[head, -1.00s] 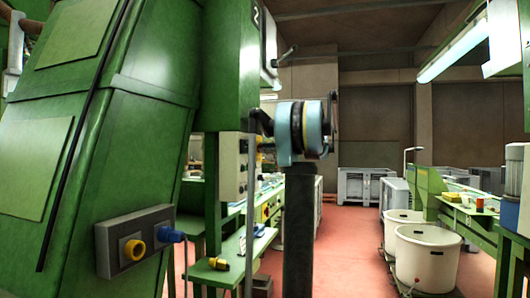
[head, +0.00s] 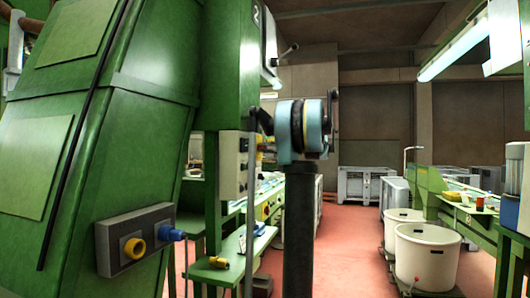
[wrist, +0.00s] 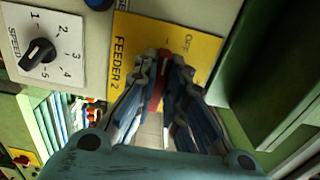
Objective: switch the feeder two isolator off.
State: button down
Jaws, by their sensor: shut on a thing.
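The feeder two isolator shows in the wrist view as a yellow plate (wrist: 203,48) marked FEEDER 2, with a red handle (wrist: 157,95) in front of it. My gripper (wrist: 166,62) is shut on the red handle, one finger on each side. The fingers hide most of the handle, so its exact angle is hard to read. The word at the plate's upper right looks like OFF and is partly legible. In the head view the grey control box (head: 231,168) sits under a green cabinet; my arm stands just right of it and the fingers are hard to make out.
A black speed knob (wrist: 38,52) on a white dial plate is left of the isolator. A green panel (wrist: 275,75) stands close on the right. In the head view a grey socket box (head: 136,240) is at the lower left, and white tubs (head: 426,258) stand at the right.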

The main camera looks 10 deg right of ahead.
jog(key=shift+f, duration=0.2)
jog(key=c, duration=1.6)
grip_release()
jog(key=shift+c, duration=0.2)
jog(key=shift+r, duration=0.1)
jog(key=shift+d, duration=0.1)
jog(key=v, duration=1.1)
jog(key=shift+s+d, duration=0.2)
jog(key=shift+d, duration=0.15)
